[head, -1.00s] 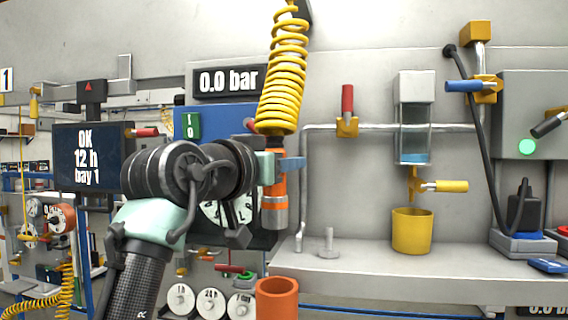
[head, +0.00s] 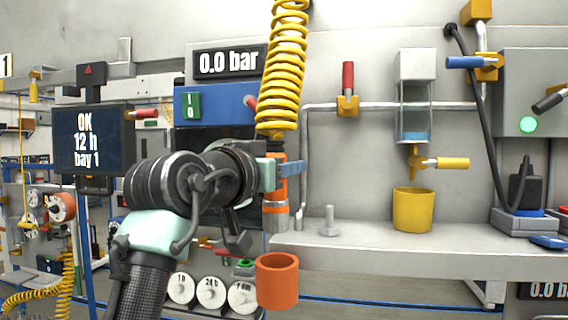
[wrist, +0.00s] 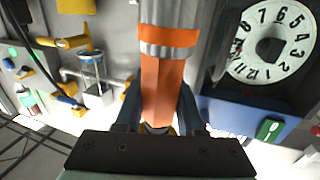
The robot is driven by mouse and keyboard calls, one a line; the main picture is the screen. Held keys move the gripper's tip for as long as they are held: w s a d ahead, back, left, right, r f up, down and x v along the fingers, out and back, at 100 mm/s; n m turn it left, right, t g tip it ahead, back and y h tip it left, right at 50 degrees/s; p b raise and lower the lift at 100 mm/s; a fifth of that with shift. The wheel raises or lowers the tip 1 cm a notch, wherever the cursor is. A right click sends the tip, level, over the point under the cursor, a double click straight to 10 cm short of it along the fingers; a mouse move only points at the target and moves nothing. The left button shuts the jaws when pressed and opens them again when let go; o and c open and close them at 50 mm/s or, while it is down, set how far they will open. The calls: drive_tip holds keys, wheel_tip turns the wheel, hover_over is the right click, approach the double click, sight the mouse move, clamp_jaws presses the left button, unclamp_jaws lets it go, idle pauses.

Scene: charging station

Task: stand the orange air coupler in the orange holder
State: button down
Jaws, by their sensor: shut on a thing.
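The orange air coupler (head: 275,190), with a metal collar at its lower end, hangs upright from a yellow coiled hose (head: 284,75). My gripper (head: 291,168) is shut on the coupler's upper part. In the wrist view the coupler (wrist: 165,85) runs between the two fingers of my gripper (wrist: 160,112). The orange holder (head: 278,284) is an open cup, below the coupler in the head view. A gap shows between the coupler's metal end and the holder's rim. The inside of the holder is only partly visible.
A grey shelf (head: 370,250) is to the right, with a metal bolt (head: 329,222) and a yellow cup (head: 413,210) on it. The shelf's left end is close to the coupler. White dials (head: 211,289) sit left of the holder. A dark screen (head: 95,138) stands at left.

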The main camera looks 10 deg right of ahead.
drive_tip(key=shift+w+d+f+b, duration=0.1)
drive_tip(key=shift+f+b, duration=3.2)
drive_tip(key=shift+f, duration=1.6)
drive_tip(key=shift+c, duration=2.2)
unclamp_jaws()
drive_tip(key=shift+f, duration=0.1)
